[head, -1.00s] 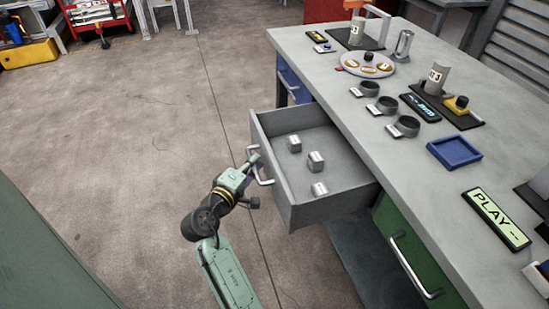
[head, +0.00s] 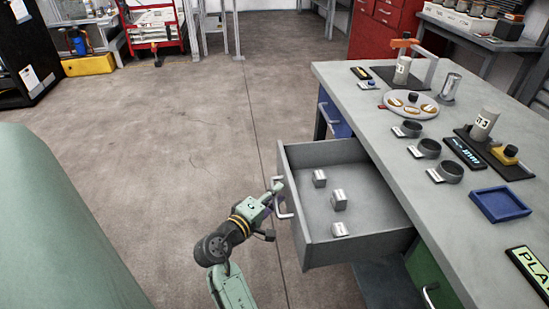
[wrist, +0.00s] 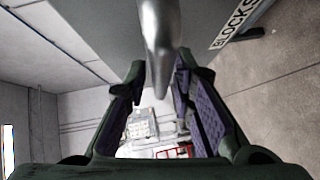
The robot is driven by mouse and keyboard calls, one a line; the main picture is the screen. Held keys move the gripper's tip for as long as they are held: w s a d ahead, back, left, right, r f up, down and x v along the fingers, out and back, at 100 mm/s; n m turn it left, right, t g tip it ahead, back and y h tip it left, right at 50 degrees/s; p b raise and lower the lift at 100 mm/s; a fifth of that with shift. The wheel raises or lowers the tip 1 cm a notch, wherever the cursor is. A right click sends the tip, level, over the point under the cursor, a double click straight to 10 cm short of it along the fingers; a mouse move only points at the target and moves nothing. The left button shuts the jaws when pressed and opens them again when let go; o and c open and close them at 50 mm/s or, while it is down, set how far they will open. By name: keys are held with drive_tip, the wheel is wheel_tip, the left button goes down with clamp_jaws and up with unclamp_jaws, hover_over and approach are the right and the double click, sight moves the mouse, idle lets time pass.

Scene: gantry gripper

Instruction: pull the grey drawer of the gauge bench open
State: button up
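The grey drawer (head: 325,155) of the gauge bench (head: 345,85) stands well out from the bench. Several small metal blocks lie in it. Its bent metal handle (head: 284,208) is on the front face. My gripper (head: 274,191) is at the far end of this handle. In the wrist view, the two purple-padded fingers (wrist: 160,95) stand apart with background showing between them. The metal handle (wrist: 160,30) comes down from the top of the picture between the fingertips. Whether a pad touches it is hard to tell.
A blue drawer (head: 333,112) and a green front (head: 428,275) flank the grey drawer. Cups, a plate and a blue tray (head: 499,204) stand on the bench top. The floor left of the drawer is clear. A large green surface (head: 60,230) fills the lower left.

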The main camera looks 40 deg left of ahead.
drive_tip(key=shift+o, duration=0.6)
drive_tip(key=shift+s, duration=0.15)
drive_tip(key=s+d+r, duration=0.1)
drive_tip(key=s, duration=1)
drive_tip(key=shift+s+d+r, duration=0.25)
drive_tip(key=shift+d+r, duration=0.05)
drive_tip(key=shift+r, duration=0.1)
